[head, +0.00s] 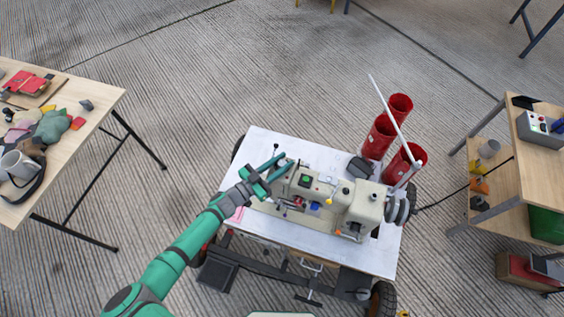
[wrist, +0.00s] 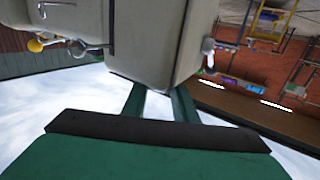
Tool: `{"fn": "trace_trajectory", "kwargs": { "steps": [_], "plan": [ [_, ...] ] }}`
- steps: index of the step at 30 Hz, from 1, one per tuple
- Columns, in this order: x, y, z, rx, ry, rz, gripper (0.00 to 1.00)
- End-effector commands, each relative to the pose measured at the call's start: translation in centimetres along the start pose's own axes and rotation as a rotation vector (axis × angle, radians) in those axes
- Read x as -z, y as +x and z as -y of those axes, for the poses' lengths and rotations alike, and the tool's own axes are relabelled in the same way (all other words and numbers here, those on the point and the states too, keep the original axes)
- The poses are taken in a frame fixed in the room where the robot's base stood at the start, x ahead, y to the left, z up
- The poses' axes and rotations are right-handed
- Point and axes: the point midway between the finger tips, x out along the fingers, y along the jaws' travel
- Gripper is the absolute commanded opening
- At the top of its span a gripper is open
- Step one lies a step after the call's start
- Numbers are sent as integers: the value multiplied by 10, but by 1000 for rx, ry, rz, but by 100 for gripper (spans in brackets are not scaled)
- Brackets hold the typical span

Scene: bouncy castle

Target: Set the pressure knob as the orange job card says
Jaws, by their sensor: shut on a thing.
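A cream sewing machine (head: 322,195) stands on a white-topped wheeled cart (head: 262,140). Its body (wrist: 160,40) fills the upper middle of the wrist view. My gripper (head: 276,164) is at the left end of the machine head. In the wrist view its two green fingers (wrist: 159,97) reach up to the machine body's edge. They are shut on a small part at that end, where the pressure knob sits; the fingertips and the knob hide behind the machine's edge and the fingers. I cannot make out the knob's setting or any readable orange job card.
Several red cylinders (head: 382,134) and a pale rod stand at the cart's back right. A workbench (head: 95,95) with loose items is at the left. Shelving (head: 510,205) with a grey control box (head: 540,130) is at the right. Open floor lies between.

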Motion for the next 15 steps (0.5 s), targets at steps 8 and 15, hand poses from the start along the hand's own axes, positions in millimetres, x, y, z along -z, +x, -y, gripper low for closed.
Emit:
{"fn": "trace_trajectory", "kwargs": {
  "steps": [8, 15],
  "plan": [
    [0, 1, 2, -256, 4, 5, 3],
    [0, 1, 2, -466, 3, 3, 3]
  ]
}}
